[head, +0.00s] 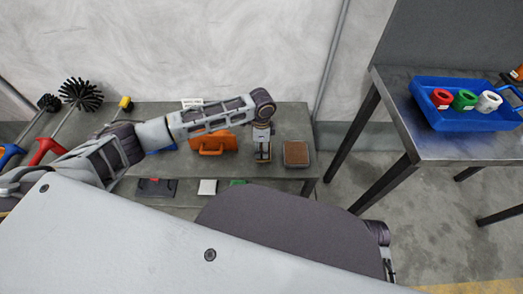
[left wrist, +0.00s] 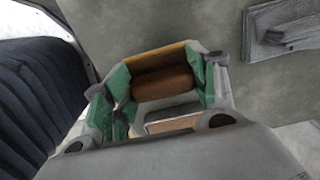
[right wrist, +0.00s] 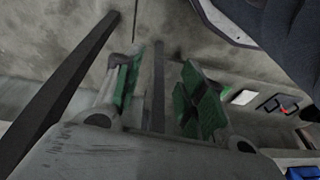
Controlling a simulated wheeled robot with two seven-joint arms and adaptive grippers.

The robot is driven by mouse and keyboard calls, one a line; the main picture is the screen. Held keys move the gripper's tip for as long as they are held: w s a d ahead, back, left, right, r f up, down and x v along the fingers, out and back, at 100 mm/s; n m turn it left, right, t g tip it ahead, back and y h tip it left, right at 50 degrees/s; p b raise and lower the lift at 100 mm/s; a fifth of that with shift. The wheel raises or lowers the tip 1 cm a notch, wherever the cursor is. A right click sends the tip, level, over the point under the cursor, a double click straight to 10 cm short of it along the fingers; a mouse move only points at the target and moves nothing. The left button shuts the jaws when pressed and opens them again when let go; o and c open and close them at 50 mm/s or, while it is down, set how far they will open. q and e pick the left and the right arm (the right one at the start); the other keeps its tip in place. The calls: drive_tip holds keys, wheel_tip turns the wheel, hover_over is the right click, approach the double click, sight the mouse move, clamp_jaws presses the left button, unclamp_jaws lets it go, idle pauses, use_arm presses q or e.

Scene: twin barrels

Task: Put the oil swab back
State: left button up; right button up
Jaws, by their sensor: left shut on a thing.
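My left gripper (head: 263,155) is above the low grey bench, just left of a square brown-topped block (head: 296,153). What is below the handle is mostly hidden. A rod with a yellow head (head: 126,103) leans at the left, beside two black-bristled brushes (head: 80,94). I cannot tell for sure which thing is the oil swab. My right gripper (right wrist: 155,95) shows only in its wrist view, open, with nothing between its pads.
An orange case (head: 210,143) sits on the low bench (head: 285,120), left of my left gripper. A higher metal table (head: 440,150) at the right bears a blue tray (head: 462,122) with red, green and white rings. Floor shows between the two.

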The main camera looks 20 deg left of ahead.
use_arm(q)
drive_tip(key=shift+f, duration=0.6)
drive_tip(key=shift+s+f+p, duration=0.15)
drive_tip(key=shift+f+p, duration=0.25)
drive_tip(key=shift+f, duration=0.35)
drive_tip(key=o, duration=1.3)
use_arm(e)
drive_tip(key=shift+s+f, duration=0.1)
drive_tip(key=shift+f, duration=0.3)
